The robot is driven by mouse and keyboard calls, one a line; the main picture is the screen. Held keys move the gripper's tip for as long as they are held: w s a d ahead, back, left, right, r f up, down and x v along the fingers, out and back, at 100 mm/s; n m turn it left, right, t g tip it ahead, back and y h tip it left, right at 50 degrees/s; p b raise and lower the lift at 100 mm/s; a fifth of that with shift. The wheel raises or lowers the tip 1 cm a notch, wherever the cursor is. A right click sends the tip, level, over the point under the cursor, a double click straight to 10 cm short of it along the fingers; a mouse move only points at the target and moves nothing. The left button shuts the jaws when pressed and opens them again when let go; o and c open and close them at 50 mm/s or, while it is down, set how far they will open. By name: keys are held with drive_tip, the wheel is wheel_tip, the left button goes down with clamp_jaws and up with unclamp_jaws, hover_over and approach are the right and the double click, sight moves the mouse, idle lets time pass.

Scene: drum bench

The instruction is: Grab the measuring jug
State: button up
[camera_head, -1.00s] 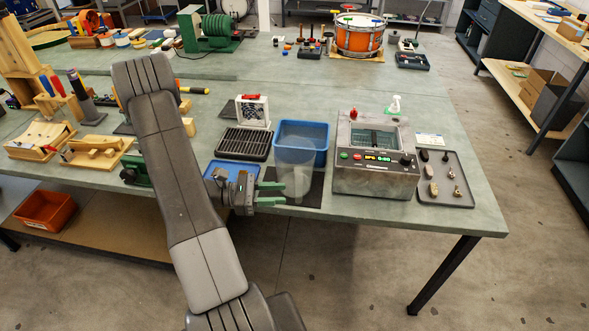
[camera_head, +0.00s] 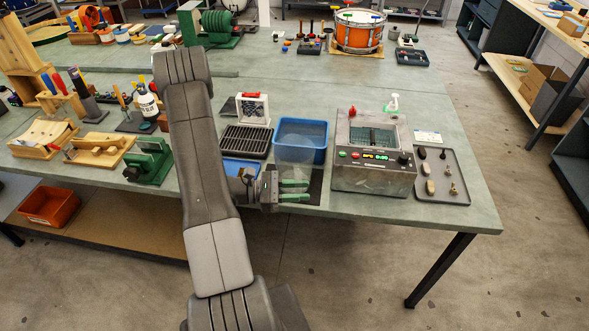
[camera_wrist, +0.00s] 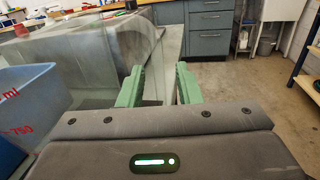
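The measuring jug (camera_head: 295,148) is clear and see-through, hard to make out in front of the blue bin. Its lower part is hidden by my gripper (camera_head: 294,190). In the wrist view, the jug (camera_wrist: 72,100) is a faint clear wall with red markings at the left. My gripper (camera_wrist: 158,84) has two green fingers, spread with a gap between them. In the head view the fingers overlap the jug's lower part. A clear edge shows around the left finger and gap; I cannot tell whether the fingers touch the jug.
The blue bin (camera_head: 319,144) stands just behind the jug. A grey machine with lit buttons (camera_head: 372,170) stands close to the right, with a tray of small parts (camera_head: 460,186) beyond it. A black rack (camera_head: 246,142) and blue tray (camera_head: 232,168) are at the left.

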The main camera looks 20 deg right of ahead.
clamp_jaws()
drive_tip(key=shift+r, duration=0.1)
